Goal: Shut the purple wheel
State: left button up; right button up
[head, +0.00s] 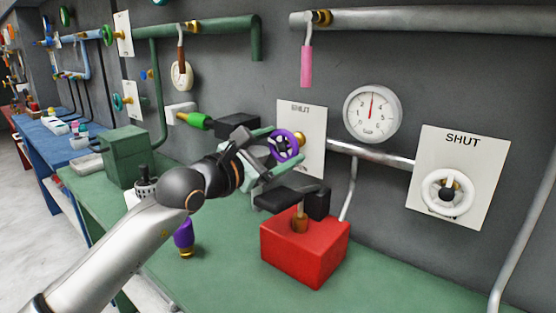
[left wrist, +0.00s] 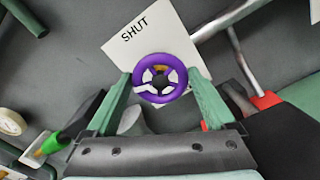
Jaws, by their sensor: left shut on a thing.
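The purple wheel (head: 285,145) is mounted in front of a white plate (head: 313,128) marked SHUT on the grey wall. My left gripper (head: 280,147) reaches it from the left with pale green fingers. In the left wrist view the wheel (left wrist: 160,65) faces the camera, and the two fingers of the gripper (left wrist: 160,83) are on either side of its rim, shut on it. A brass fitting shows behind the wheel. The wheel's far side is partly hidden. My right gripper is not in view.
A red block (head: 303,255) stands on the green bench (head: 218,275) below the wheel. A white wheel on another SHUT plate (head: 487,160) is at the right, with a round gauge (head: 372,112) between. A purple-handled item (head: 184,236) stands at the left.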

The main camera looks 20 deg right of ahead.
aim_at(282, 130)
pick_arm(q)
jog(key=shift+f+m, duration=0.1)
jog(key=shift+m, duration=0.2)
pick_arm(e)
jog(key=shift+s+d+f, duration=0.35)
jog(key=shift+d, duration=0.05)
pick_arm(q)
jog(key=o, duration=1.1)
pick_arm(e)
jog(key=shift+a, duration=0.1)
pick_arm(q)
jog(key=shift+r, duration=0.3)
notch_tip(282, 130, up, 3)
jog(key=shift+f, duration=0.15)
jog(key=shift+s+a+r+b, duration=0.2)
jog(key=shift+s+a+r, duration=0.6)
jog(key=shift+s+r, duration=1.15)
jog(key=shift+s+a+r+b, duration=0.2)
jog(key=shift+s+a+r, duration=0.85)
jog(key=shift+s, duration=1.4)
jog(key=shift+s+a+r+b, duration=0.2)
jog(key=shift+s+a+r, duration=0.3)
jog(key=shift+s+r, duration=1.55)
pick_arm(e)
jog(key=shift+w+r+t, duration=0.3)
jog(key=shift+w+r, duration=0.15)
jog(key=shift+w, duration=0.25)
